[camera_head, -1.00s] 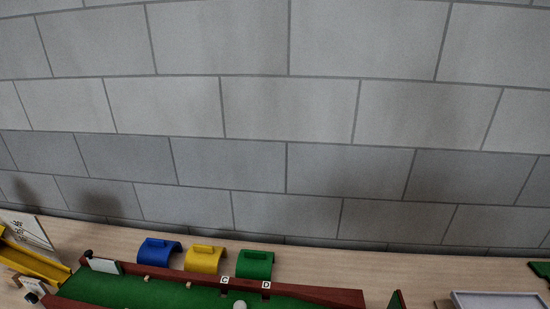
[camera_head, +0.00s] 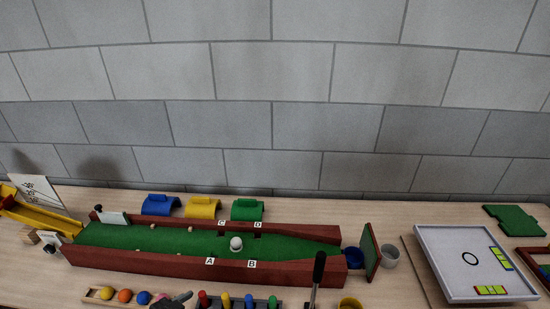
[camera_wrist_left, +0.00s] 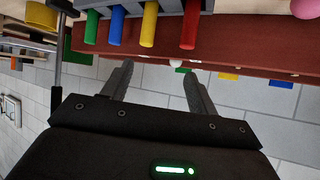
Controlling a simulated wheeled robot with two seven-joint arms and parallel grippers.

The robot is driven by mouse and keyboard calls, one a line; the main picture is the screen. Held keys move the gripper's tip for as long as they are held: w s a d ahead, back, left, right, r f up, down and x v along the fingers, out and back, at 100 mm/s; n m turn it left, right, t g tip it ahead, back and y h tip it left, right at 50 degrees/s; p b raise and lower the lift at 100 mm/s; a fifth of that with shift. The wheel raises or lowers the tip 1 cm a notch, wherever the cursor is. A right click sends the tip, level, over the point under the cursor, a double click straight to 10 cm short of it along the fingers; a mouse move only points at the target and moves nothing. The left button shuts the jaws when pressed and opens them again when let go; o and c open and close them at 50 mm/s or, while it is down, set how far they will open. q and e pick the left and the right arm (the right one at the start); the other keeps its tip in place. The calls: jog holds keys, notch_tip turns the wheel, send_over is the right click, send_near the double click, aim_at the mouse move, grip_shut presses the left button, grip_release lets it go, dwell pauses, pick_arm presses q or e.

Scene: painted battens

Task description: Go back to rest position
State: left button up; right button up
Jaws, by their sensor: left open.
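My left gripper (camera_wrist_left: 159,70) is open and empty in the left wrist view, its two dark fingers apart. In the head view, part of the left gripper (camera_head: 176,299) shows at the bottom edge, in front of the long green-floored trough (camera_head: 125,238). Red, yellow, blue and green pegs (camera_wrist_left: 150,25) in a rack lie just beyond the fingers in the wrist view. The same red peg (camera_head: 203,299) shows beside the gripper in the head view. I cannot tell whether the gripper touches anything there. My right gripper is in neither view.
A white ball (camera_head: 236,244) sits in the trough. A black upright handle (camera_head: 318,268) stands before its right end. Coloured balls lie in a tray (camera_head: 92,293) at front left. A white board (camera_head: 445,250) lies right. Blue, yellow and green arched blocks (camera_head: 203,208) stand behind.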

pick_arm(q)
jog(key=s+a+f+n+g+y, duration=0.1)
jog(key=s+a+n+g+y, duration=0.15)
jog(key=s, duration=0.65)
jog(key=s+a+f+n+g+y, duration=0.1)
jog(key=s+n+g+y, duration=0.2)
jog(key=s, duration=0.7)
notch_tip(320, 180, down, 24)
jog(key=s+m+g, duration=0.1)
jog(key=g, duration=0.1)
jog(key=s+a+f+g, duration=0.1)
jog(key=s+a+f, duration=0.2)
jog(key=s+f, duration=1.4)
jog(key=shift+s+f, duration=0.15)
jog(key=shift+f, duration=0.3)
